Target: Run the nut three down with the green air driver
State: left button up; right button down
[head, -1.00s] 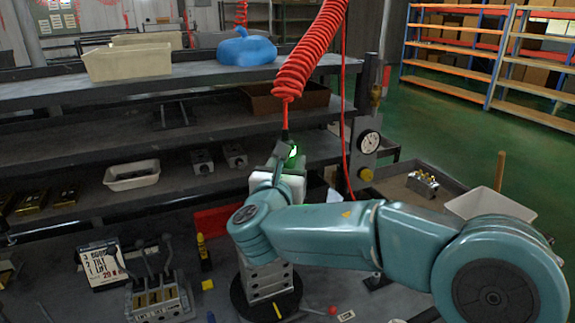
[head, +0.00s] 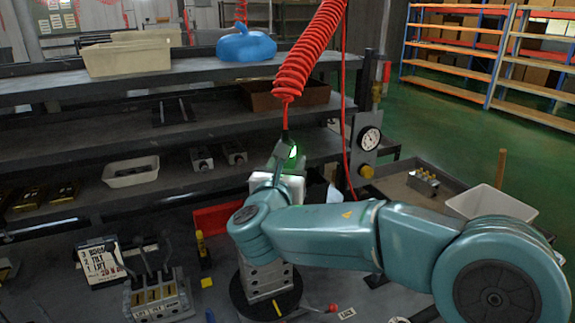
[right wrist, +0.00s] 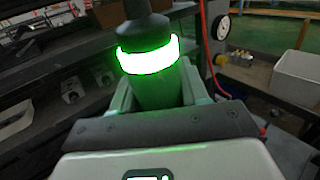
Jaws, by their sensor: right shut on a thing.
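The green air driver (head: 292,153) hangs upright at the end of a red coiled hose (head: 312,50). In the right wrist view the driver (right wrist: 153,82) has a dark top and a bright green glowing ring. My right gripper (right wrist: 157,97) is shut around its body. In the head view the driver is above a grey valve block (head: 266,280) on a round black stand (head: 240,302). My teal right arm covers the block's top and the driver's lower end, so nut three and any contact with it are hidden. My left gripper is out of view.
A lever valve block (head: 158,298) and a placard (head: 100,262) stand at the left. A pressure gauge (head: 369,139) is on a post behind the arm. A white bin (head: 490,205) is at the right. Dark shelves (head: 60,150) with trays fill the back.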

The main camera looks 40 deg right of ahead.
jog(key=shift+f+b, duration=1.35)
jog(key=shift+b, duration=0.05)
dwell(2.9)
jog(key=shift+r, duration=0.1)
dwell(1.0)
